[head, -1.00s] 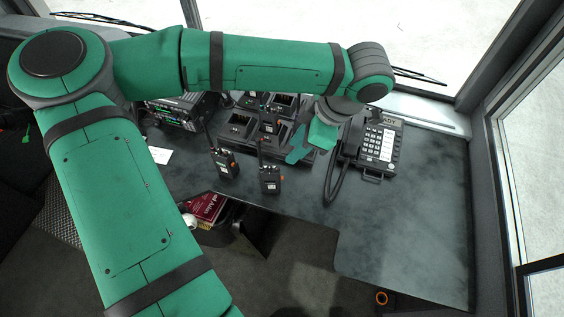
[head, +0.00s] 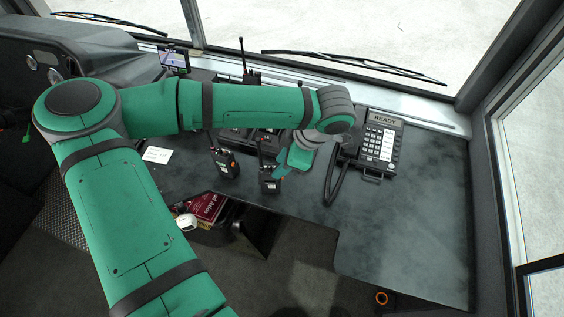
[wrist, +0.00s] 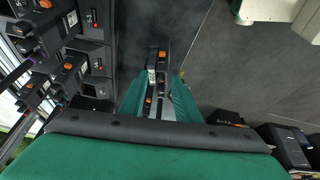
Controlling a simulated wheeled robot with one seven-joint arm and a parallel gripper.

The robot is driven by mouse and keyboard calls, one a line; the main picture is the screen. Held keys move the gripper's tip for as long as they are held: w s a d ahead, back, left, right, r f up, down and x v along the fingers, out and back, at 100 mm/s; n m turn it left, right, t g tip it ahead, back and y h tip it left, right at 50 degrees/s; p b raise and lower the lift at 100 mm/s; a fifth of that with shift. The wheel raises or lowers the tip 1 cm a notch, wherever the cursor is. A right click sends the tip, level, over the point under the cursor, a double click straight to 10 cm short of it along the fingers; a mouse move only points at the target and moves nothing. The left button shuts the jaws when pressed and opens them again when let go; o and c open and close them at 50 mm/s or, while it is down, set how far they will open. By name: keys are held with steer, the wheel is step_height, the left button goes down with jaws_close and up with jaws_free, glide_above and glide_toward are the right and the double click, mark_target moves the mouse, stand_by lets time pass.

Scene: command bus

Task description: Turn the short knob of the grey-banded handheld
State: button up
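A black handheld (head: 269,182) stands upright on the dark desk, with an orange mark near its top. In the wrist view the same handheld (wrist: 161,58) is seen from above, between my two green fingers, with an orange knob and a light label-like patch. Whether it carries a grey band is too small to tell. A second handheld (head: 225,163) stands to its left. My gripper (head: 284,170) is low beside the first handheld's right side. In the wrist view my gripper (wrist: 157,96) is open, its fingers on either side of that handheld; contact cannot be made out.
A charger rack (wrist: 97,55) with several handhelds is at the left of the wrist view; my arm partly hides it in the head view. A desk phone (head: 382,142) with a coiled cord stands right. The desk's right part is clear. A bin (head: 243,224) with books is below.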

jaws_close()
steer(key=shift+w+n+g, duration=0.15)
steer(key=shift+n+g, duration=0.35)
steer(key=shift+n, duration=0.9)
jaws_free()
steer(key=v, duration=1)
steer(key=shift+r, duration=0.35)
steer(key=shift+d, duration=0.2)
